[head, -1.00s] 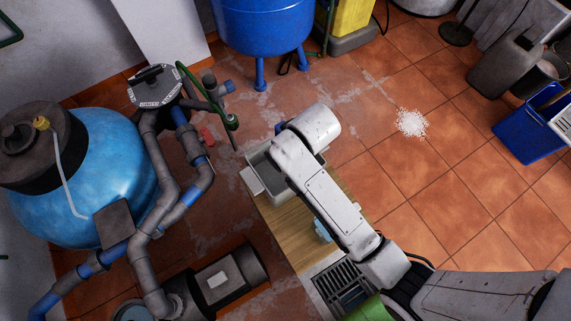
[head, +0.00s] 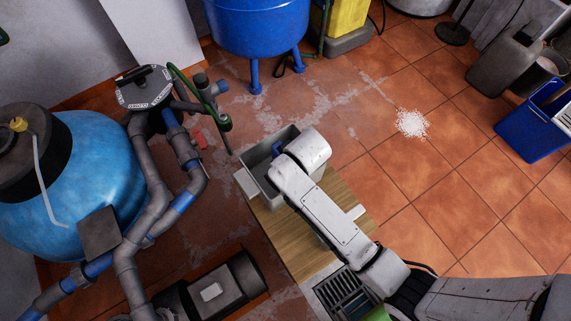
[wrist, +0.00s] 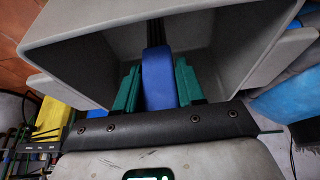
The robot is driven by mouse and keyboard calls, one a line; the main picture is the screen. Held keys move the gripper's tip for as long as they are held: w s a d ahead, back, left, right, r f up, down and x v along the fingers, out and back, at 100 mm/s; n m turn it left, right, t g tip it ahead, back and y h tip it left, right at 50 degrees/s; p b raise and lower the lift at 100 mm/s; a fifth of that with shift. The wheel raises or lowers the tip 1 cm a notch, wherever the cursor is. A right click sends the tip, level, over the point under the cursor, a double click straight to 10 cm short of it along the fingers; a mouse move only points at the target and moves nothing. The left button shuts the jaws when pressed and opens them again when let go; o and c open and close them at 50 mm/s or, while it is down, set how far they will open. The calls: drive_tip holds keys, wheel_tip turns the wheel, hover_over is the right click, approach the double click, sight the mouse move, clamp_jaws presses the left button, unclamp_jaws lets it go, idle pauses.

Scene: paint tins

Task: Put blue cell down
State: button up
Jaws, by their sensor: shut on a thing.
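The blue cell (wrist: 158,80) is an upright-looking blue block between the two green fingers of my gripper (wrist: 157,88) in the wrist view. My gripper is shut on it. The cell is at the open mouth of a grey bin (wrist: 240,50), with the bin's walls around it; I cannot tell whether it touches the bottom. In the head view a bit of the blue cell (head: 277,148) shows beside my wrist, within the outline of the grey bin (head: 262,180). My wrist hides the fingers and part of the bin there.
The bin stands at the far end of a wooden table (head: 270,225). A black grate (head: 345,290) lies at its near end. Pipes and a blue tank (head: 110,165) stand to the left. White granules (head: 411,123) lie on the open tiled floor at right.

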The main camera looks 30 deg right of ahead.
drive_tip(key=shift+f, duration=1)
drive_tip(key=shift+f, duration=0.15)
drive_tip(key=o, duration=1.2)
drive_tip(key=shift+c, duration=0.2)
drive_tip(key=p+v, duration=0.3)
drive_tip(key=v, duration=0.9)
drive_tip(key=s+d+g, duration=0.1)
drive_tip(key=s+d, duration=0.2)
drive_tip(key=s, duration=0.5)
drive_tip(key=s+d+r+m+g, duration=0.1)
drive_tip(key=s+d, duration=0.3)
drive_tip(key=s, duration=0.5)
drive_tip(key=shift+s+d+g, duration=0.2)
drive_tip(key=shift+s+g, duration=0.05)
drive_tip(key=shift+g, duration=0.55)
